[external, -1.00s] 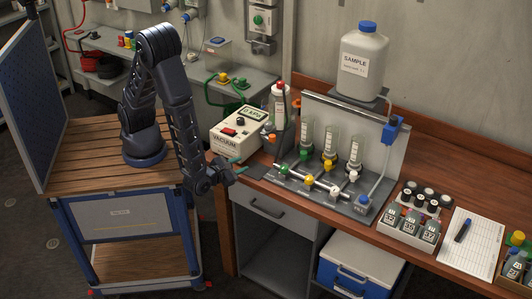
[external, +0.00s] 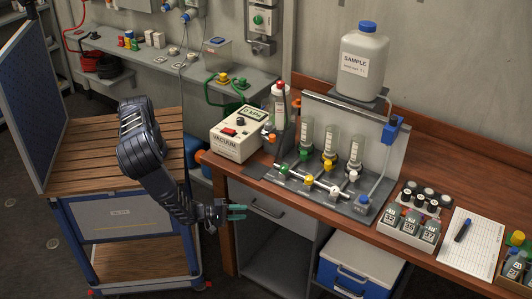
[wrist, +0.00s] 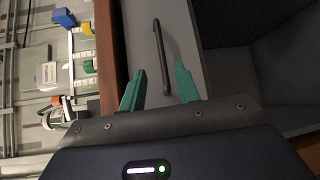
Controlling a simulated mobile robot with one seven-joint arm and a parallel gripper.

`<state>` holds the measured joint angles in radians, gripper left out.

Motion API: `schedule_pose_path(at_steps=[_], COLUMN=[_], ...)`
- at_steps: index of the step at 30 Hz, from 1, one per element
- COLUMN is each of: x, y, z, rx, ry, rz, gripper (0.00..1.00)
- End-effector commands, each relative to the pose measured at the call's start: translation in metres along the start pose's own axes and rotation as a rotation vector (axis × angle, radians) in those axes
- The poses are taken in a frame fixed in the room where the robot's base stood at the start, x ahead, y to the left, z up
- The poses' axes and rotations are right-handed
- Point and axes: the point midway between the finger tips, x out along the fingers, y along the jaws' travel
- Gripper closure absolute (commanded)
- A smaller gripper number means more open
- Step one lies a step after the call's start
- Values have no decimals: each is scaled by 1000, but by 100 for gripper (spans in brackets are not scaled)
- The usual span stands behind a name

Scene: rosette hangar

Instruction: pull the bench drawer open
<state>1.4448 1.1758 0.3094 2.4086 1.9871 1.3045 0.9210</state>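The bench drawer (external: 272,212) is a grey front under the wooden bench top, and it looks shut. Its dark bar handle (external: 266,209) runs across the front. My gripper (external: 238,212) is just left of the handle in the external view, with its teal fingers pointing toward the drawer.
The bench top edge (external: 320,208) runs just above the drawer. An open grey compartment (external: 275,255) lies below it, and a blue and white cooler (external: 350,270) stands to the right. A vacuum unit (external: 238,135) and a manifold rack (external: 320,190) stand on the bench.

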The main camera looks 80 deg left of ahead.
Motion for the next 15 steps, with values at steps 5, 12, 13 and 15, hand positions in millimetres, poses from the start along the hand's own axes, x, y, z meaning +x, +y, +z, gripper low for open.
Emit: schedule_pose_path(at_steps=[5, 12, 13, 15], x=[8, 45, 51, 62], y=[-2, -2, -2, -2], z=[0, 0, 0, 0], rx=[12, 10, 10, 10], ry=[-7, -5, -4, -5], rz=[-2, -1, 0, -1], gripper=[68, 68, 68, 68])
